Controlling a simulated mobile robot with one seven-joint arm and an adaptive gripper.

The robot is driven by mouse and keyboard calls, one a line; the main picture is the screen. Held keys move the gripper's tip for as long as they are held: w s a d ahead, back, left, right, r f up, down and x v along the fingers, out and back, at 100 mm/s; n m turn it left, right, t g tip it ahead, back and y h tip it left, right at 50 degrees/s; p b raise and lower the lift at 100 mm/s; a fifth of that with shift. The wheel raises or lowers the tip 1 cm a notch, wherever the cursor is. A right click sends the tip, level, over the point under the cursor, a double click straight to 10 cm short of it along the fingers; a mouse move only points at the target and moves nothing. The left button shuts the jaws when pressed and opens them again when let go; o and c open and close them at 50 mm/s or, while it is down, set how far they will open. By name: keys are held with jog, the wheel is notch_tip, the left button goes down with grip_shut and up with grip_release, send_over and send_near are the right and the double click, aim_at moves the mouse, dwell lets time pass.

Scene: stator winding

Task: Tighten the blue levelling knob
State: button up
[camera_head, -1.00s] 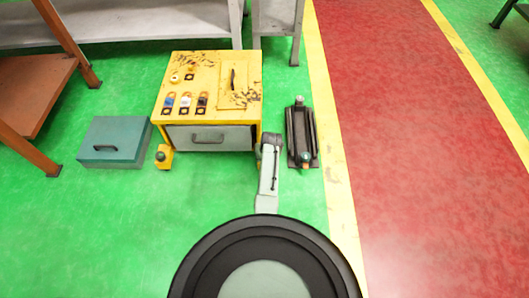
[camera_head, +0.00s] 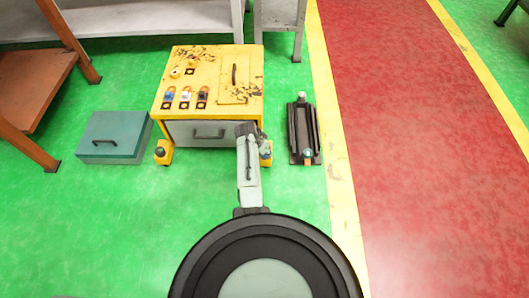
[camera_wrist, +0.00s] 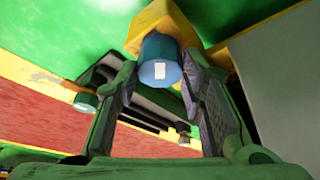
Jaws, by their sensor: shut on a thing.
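The blue levelling knob (camera_wrist: 160,62) shows in the wrist view, a short blue cylinder with a white mark on its end face, below a yellow bracket (camera_wrist: 157,22). The two fingers of my gripper (camera_wrist: 160,74) are on either side of it, shut on it. In the head view my gripper (camera_head: 262,145) is at the front right corner of the yellow cabinet (camera_head: 213,75), by its yellow right foot (camera_head: 266,159). The knob itself cannot be made out in the head view.
The cabinet's left foot (camera_head: 163,152) carries a dark green knob. A teal box (camera_head: 113,138) lies left of the cabinet. A dark rail-like fixture (camera_head: 303,132) lies to the right, near the yellow floor line. Green floor in front is clear.

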jog(key=m+b, duration=0.2)
jog(key=m+g+h+b, duration=0.1)
jog(key=m+b, duration=0.1)
jog(key=m, duration=0.1)
jog(key=shift+w+f+m+g+b, duration=0.1)
jog(key=shift+w+m+g+b, duration=0.1)
jog(key=shift+m+g+b, duration=0.1)
jog(key=shift+r+m+g+h+b, duration=0.2)
jog(key=shift+m+g+h+b, duration=0.3)
jog(key=shift+m+b, duration=0.95)
jog(key=shift+m, duration=0.25)
jog(key=o, duration=0.9)
jog(key=shift+r, duration=0.15)
jog(key=shift+o, duration=1.1)
jog(key=v, duration=1.1)
jog(key=shift+r, duration=0.45)
